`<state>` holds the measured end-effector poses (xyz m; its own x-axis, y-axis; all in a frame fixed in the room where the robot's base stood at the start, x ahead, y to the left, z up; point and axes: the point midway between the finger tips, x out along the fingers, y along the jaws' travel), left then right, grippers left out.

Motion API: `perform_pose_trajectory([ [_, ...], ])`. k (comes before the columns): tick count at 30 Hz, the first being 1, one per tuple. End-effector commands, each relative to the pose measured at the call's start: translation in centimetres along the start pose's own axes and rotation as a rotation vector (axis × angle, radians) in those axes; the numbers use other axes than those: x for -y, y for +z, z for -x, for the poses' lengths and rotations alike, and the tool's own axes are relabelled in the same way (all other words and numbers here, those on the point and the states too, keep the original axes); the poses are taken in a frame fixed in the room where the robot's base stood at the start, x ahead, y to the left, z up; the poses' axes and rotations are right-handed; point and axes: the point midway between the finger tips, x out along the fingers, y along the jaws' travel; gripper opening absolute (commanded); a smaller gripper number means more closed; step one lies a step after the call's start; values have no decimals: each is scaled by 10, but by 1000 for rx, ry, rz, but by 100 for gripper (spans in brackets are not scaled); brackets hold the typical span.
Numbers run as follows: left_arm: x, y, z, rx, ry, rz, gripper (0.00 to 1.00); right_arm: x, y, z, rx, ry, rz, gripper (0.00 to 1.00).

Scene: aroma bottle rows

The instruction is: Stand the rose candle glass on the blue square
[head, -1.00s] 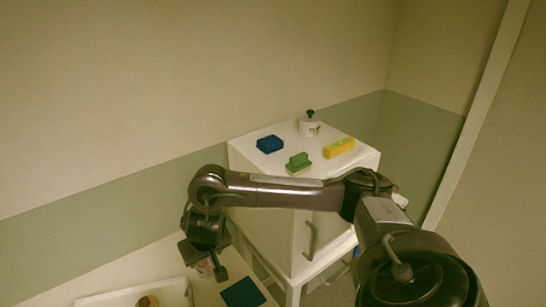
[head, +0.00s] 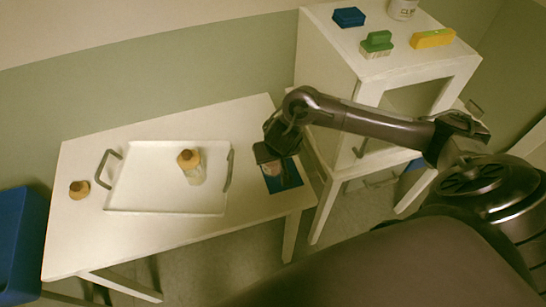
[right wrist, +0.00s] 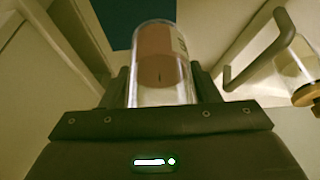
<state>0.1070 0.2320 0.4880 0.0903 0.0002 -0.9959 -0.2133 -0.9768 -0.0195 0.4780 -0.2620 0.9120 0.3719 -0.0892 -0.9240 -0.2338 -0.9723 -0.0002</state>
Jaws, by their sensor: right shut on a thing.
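The rose candle glass (right wrist: 161,68) is clear with pinkish wax and a pale label. In the right wrist view it stands between the two fingers of my right gripper (right wrist: 163,88), which is shut on it. In the head view my right gripper (head: 268,150) is at the table's right end, and the glass (head: 273,170) shows small below it, overlapping the left part of the blue square (head: 293,180). The blue square also shows beyond the glass in the right wrist view (right wrist: 112,12). I cannot tell whether the glass touches the square. My left gripper is out of view.
A white tray (head: 135,200) with grey handles holds a bottle with a tan cap (head: 194,172). A small tan-topped jar (head: 79,190) stands left of it. A white cabinet (head: 330,60) at right carries a blue block, a green brush and a yellow item. A blue bin (head: 20,240) is at far left.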

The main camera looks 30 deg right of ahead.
Motion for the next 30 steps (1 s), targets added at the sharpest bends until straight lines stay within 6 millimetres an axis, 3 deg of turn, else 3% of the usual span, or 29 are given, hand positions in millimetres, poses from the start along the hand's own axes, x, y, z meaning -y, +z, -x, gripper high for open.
perform_pose_trajectory([
  [12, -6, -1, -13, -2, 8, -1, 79, 0, 18, -44, -1, -1, -1, 25],
  [24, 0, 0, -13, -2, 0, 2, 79, 0, 20, -48, -1, -1, 0, 25],
  [25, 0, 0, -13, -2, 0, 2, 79, 0, 20, -48, 0, -1, 0, 58],
  [30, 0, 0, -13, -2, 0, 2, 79, 0, 20, -47, 0, -1, 0, 77],
])
